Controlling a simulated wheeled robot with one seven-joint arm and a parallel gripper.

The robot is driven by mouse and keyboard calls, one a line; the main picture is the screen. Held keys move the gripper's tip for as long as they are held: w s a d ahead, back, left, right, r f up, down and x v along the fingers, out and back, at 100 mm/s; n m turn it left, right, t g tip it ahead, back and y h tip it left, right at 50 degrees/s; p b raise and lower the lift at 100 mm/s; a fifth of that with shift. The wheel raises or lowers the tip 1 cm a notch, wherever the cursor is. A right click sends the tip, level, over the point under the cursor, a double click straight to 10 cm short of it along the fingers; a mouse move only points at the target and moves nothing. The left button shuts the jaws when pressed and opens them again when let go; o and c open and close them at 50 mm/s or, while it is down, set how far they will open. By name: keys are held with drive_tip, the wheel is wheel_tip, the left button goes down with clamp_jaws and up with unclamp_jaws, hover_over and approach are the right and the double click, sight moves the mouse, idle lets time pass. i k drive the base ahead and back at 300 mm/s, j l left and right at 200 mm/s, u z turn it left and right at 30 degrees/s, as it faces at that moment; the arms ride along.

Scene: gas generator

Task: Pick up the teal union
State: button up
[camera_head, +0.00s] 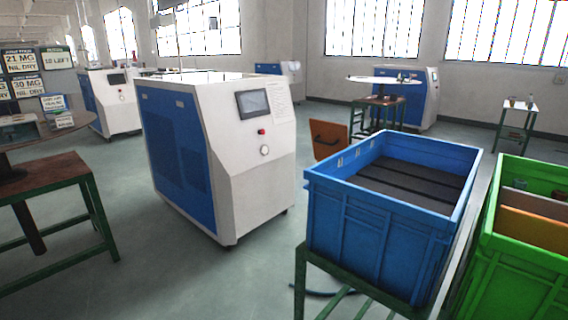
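I cannot make out a teal union for certain. Small items (403,77), some greenish, stand on a distant round white tabletop (372,79), but they are too small to identify. My gripper is not in view.
A white and blue generator cabinet (226,150) stands in the middle. A blue crate (375,235) on a green stand and a green crate (520,265) are at the right front. A round brown table (85,128) and green-framed stand (50,175) are at left. Open floor (160,265) lies between.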

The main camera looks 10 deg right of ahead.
sight(518, 183)
drive_tip(key=i+j+z, duration=0.3)
drive_tip(key=i, duration=0.25)
drive_tip(key=k+l, duration=0.15)
drive_tip(key=l, duration=0.3)
drive_tip(key=k+l+z, duration=0.1)
drive_tip(key=l, duration=0.3)
drive_tip(key=k+l, duration=0.2)
drive_tip(key=l, duration=0.25)
drive_tip(key=k+l+z, duration=0.1)
drive_tip(key=l, duration=0.35)
drive_tip(key=k+l, duration=0.15)
drive_tip(key=l, duration=0.25)
